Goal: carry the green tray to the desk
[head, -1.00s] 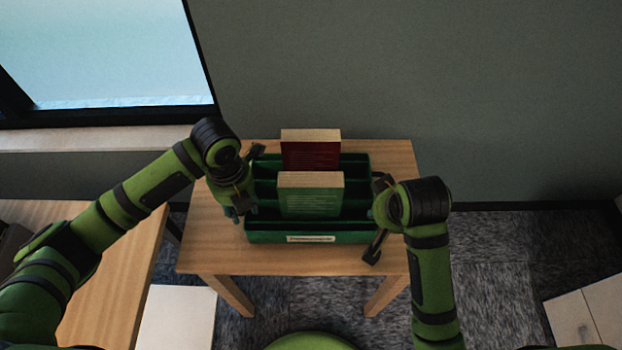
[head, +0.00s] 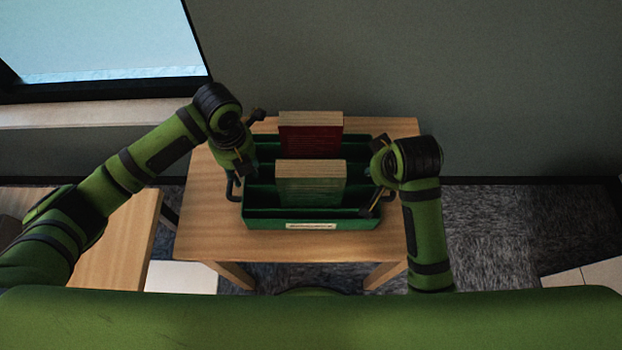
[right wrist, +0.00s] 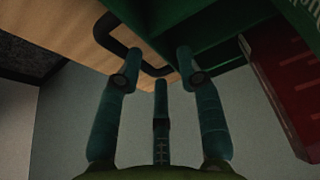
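The green tray (head: 262,222) sits on a small wooden table (head: 205,230) in the head view. It has several slots and a pale label on its front. A red book (head: 310,142) and a green book (head: 310,184) stand upright in it. My left gripper (head: 250,143) is beside the tray's left end, near the dark left handle (head: 232,186), and looks open. My right gripper (head: 374,180) is at the right end. In the right wrist view, its fingers (right wrist: 154,72) are spread and empty, close to the dark handle (right wrist: 108,40). The right handle is mostly hidden in the head view.
A wooden desktop (head: 115,245) stands at the lower left, with a gap to the table. A wall (head: 450,90) and a window (head: 100,40) lie behind. Carpet (head: 490,225) is free on the right. A pale box (head: 590,275) stands at the lower right.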

